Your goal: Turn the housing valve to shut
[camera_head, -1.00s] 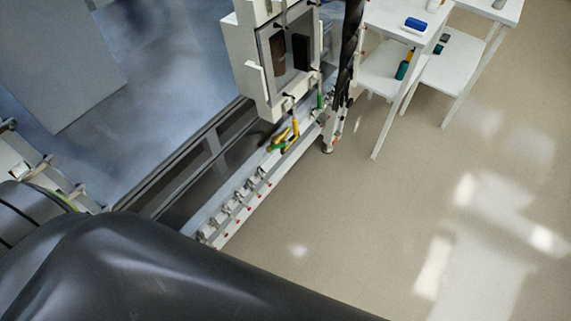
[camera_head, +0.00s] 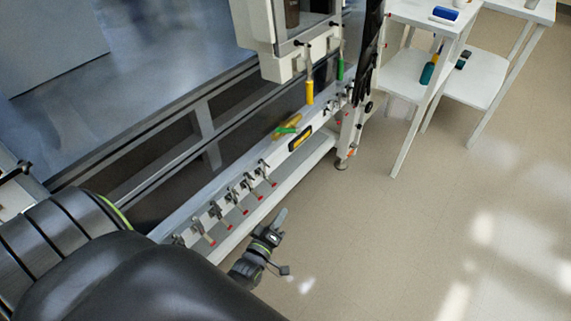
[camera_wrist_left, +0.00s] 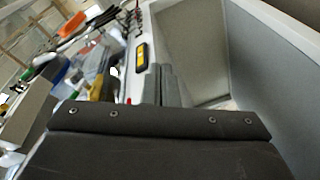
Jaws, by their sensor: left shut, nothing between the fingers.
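A white housing box (camera_head: 262,30) stands at the top of the head view. A yellow handle (camera_head: 310,91) and a green handle (camera_head: 340,69) hang upright below it. Another yellow handle (camera_head: 291,122) and green handle (camera_head: 284,131) lie aslant at the rail. I cannot tell which is the housing valve. My left gripper (camera_head: 281,218) is shut and empty, beside the rail over the floor, apart from these handles. In the left wrist view, its grey fingers (camera_wrist_left: 168,85) point towards the white ledge. My right gripper is not in view.
A white rail (camera_head: 208,218) carries several small red-tipped valves and a yellow-black label (camera_head: 300,138), which also shows in the left wrist view (camera_wrist_left: 141,57). White shelves (camera_head: 405,75) with bottles stand at the right. The floor (camera_head: 420,240) in front is open.

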